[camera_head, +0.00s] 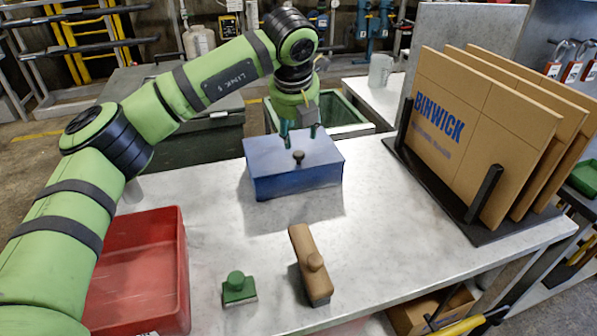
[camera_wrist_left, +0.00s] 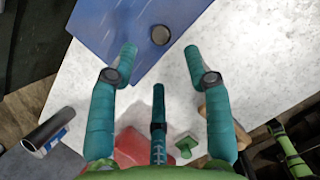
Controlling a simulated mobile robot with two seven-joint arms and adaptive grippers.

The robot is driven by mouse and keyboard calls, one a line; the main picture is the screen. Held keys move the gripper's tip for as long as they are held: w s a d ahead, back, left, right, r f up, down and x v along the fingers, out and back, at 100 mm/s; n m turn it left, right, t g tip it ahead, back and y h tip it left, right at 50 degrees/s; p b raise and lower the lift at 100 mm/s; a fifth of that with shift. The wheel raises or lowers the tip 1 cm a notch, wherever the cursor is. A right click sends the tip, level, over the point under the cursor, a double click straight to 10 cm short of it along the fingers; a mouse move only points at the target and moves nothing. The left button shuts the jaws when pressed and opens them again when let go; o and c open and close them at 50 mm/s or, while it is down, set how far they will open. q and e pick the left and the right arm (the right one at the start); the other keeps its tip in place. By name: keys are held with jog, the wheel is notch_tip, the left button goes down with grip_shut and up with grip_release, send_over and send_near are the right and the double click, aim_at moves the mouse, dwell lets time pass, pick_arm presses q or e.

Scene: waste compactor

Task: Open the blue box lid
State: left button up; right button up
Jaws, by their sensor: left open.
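The blue box (camera_head: 300,186) stands on the grey worktable, and its flat blue lid (camera_head: 268,151) lies closed on top. A small dark round knob (camera_head: 298,157) sits on the lid. My left gripper (camera_head: 300,130) is open and empty above the far part of the lid, behind the knob in the head view. In the left wrist view the gripper's teal fingers (camera_wrist_left: 160,52) are spread apart, and the knob (camera_wrist_left: 160,35) shows just beyond and between their tips. The blue lid (camera_wrist_left: 105,25) fills the upper left there. My right gripper is not seen.
A red bin (camera_head: 140,260) stands at the table's left. A dark rack (camera_head: 455,205) holds cardboard panels (camera_head: 480,130) at right. The table around the box is clear.

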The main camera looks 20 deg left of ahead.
aim_at(298, 153)
pick_arm(q)
jog(key=p+x, duration=0.1)
jog(key=x, duration=0.5)
jog(key=shift+f+p, duration=0.35)
jog(key=shift+w+f, duration=0.15)
jog(key=shift+f, duration=0.2)
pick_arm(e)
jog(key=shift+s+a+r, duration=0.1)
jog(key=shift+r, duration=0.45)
pick_arm(q)
grip_shut()
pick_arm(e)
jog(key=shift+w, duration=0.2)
